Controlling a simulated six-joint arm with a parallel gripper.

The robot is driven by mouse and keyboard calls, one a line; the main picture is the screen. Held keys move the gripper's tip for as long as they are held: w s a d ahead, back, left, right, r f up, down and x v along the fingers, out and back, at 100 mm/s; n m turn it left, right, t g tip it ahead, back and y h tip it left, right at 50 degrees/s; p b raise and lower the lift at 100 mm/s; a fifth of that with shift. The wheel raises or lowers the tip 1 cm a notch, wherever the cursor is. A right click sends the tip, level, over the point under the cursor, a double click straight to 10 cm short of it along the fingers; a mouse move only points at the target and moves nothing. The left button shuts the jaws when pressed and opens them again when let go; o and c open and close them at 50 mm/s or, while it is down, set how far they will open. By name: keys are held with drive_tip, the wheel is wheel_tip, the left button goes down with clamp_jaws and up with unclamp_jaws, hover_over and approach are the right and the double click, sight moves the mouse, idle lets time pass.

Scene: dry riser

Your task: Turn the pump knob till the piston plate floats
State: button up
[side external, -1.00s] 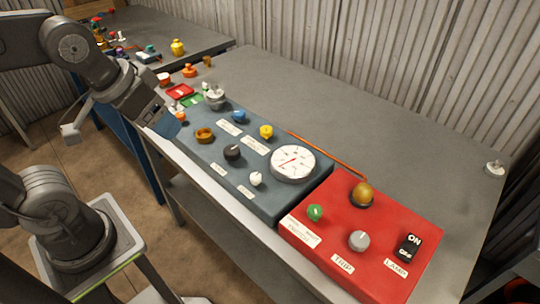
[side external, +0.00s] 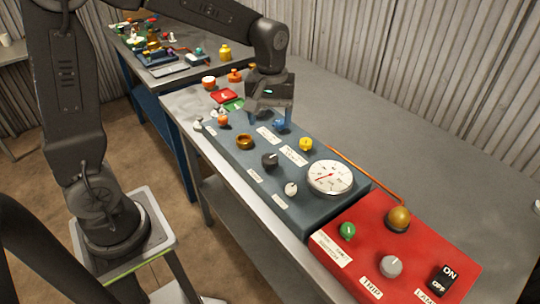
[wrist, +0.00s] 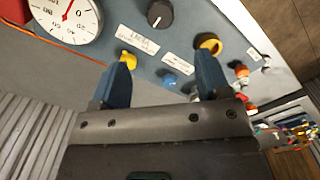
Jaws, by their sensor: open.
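A blue-grey panel (side external: 320,213) carries several knobs and a white dial gauge (side external: 330,177) with a red needle. My gripper (side external: 270,117) is over its far part, fingers open and pointing down. A yellow knob (wrist: 128,60) is by the left finger and an orange-brown ring knob (wrist: 208,43) by the right one. A black knob (wrist: 160,14) is farther off. Which is the pump knob, and the piston plate, I cannot tell.
A red box (side external: 350,265) with a green knob (side external: 347,231), grey knob (side external: 391,266), amber dome (side external: 399,218) and ON/OFF switch (side external: 440,281) adjoins the panel. Small coloured items stand beyond it. The bench's back right (side external: 430,170) is clear.

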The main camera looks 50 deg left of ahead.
sight(270, 157)
wheel_tip(270, 157, down, 12)
drive_tip(key=shift+r, duration=0.15)
idle(0.3)
drive_tip(key=c, duration=0.9)
drive_tip(key=shift+c, duration=0.2)
drive_tip(key=m, duration=0.3)
drive_tip(key=shift+m, duration=2.1)
